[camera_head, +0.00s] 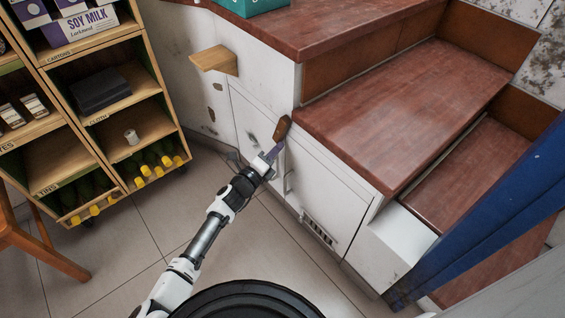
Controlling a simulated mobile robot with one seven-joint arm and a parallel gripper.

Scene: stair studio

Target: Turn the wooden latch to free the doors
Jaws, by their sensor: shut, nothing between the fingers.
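The wooden latch (283,128) is a small brown piece on the white front under the stairs, near the top of the gap between the two doors. It looks tilted, its upper end leaning right. The left door (243,112) and the right door (325,195) look closed. My gripper (273,153) is shut and empty, just below the latch in the picture. I cannot tell whether its tips touch the latch. My arm and gripper hide part of the left door and the gap between the doors.
A wooden shelf unit (150,82) with boxes and bottles stands at the left. A small wooden ledge (215,59) juts from the white wall. Red-brown stair treads (400,110) rise at the right, beside a blue post (480,240).

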